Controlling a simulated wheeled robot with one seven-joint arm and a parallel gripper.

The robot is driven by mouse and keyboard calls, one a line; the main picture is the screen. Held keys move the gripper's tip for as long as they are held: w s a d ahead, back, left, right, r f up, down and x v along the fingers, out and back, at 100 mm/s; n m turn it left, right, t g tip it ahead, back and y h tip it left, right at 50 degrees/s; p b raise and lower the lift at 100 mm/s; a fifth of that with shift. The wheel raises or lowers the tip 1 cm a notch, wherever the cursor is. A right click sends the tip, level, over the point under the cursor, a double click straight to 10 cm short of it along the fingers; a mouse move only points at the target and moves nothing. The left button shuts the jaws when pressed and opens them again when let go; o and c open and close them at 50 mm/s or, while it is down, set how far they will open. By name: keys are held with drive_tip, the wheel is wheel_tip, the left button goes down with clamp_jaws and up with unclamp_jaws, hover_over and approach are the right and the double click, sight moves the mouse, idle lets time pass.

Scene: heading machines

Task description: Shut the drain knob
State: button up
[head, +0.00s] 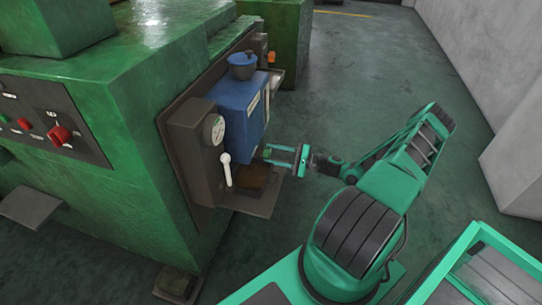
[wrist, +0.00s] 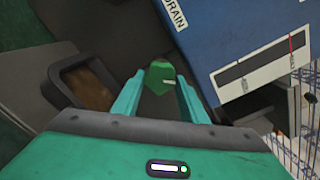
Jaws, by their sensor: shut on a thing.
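The drain knob (wrist: 160,76) is green with a pale mark on its face, and it shows in the wrist view below the word DRAIN on the blue tank (wrist: 235,40). My gripper (wrist: 158,88) has one finger on each side of the knob and is shut on it. In the head view my gripper (head: 268,154) reaches in from the right to the lower edge of the blue tank (head: 238,108). The knob is too small and covered to make out there.
A dark tray with brown contents (head: 268,203) sticks out below the tank; its cup-like opening shows in the wrist view (wrist: 65,92). A white-handled lever (head: 227,166) and a round gauge (head: 214,130) are left of the tank. Open floor lies to the right.

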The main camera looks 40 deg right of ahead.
drive_tip(key=n, duration=0.5)
drive_tip(key=shift+a, duration=0.1)
drive_tip(key=shift+s+n, duration=0.1)
drive_tip(key=shift+n, duration=1.2)
drive_tip(key=shift+f, duration=0.1)
drive_tip(key=shift+c, duration=0.2)
drive_tip(key=o, duration=1)
drive_tip(key=shift+o, duration=0.4)
drive_tip(key=v, duration=1)
drive_tip(key=shift+s+d, duration=0.2)
drive_tip(key=shift+d, duration=0.15)
